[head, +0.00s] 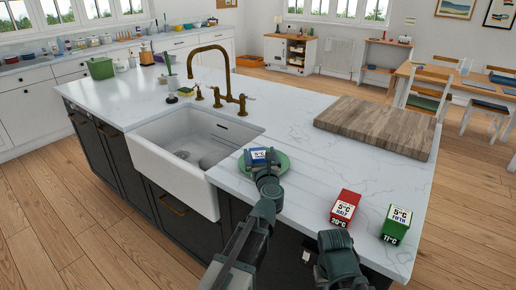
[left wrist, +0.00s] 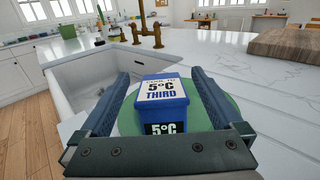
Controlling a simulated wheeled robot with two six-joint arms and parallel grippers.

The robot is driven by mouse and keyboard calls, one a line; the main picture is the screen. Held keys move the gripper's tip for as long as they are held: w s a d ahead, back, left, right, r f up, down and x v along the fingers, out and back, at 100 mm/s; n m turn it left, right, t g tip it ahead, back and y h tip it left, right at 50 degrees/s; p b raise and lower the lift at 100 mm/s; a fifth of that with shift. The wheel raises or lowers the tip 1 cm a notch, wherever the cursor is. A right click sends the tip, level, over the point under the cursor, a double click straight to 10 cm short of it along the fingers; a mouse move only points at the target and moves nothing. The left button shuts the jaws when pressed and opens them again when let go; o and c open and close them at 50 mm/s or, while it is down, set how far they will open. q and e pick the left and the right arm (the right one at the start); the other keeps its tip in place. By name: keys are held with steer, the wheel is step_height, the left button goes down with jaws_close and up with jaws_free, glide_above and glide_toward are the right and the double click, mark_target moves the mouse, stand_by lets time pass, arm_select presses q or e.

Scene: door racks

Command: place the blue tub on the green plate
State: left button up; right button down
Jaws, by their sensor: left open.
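The blue tub (head: 257,155), with a white lid label reading "5°C THIRD", sits on the green plate (head: 283,163) on the worktop right of the sink. In the left wrist view the tub (left wrist: 162,101) stands upright and the green rim of the plate (left wrist: 228,105) shows around it. My left gripper (head: 263,165) is open, with one finger on each side of the tub; the fingers also show in the left wrist view (left wrist: 160,85), with gaps between them and the tub. My right gripper (head: 338,248) is at the bottom; its fingers cannot be made out.
A red tub (head: 345,207) and a green tub (head: 397,224) stand near the front right edge. A wooden board (head: 377,127) lies behind them. The white sink (head: 175,165) with a brass tap (head: 228,75) is at left. Worktop between plate and board is clear.

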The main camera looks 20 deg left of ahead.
arm_select(q)
steer(key=v, duration=0.7)
steer(key=shift+s+d, duration=0.1)
steer(key=shift+s, duration=0.05)
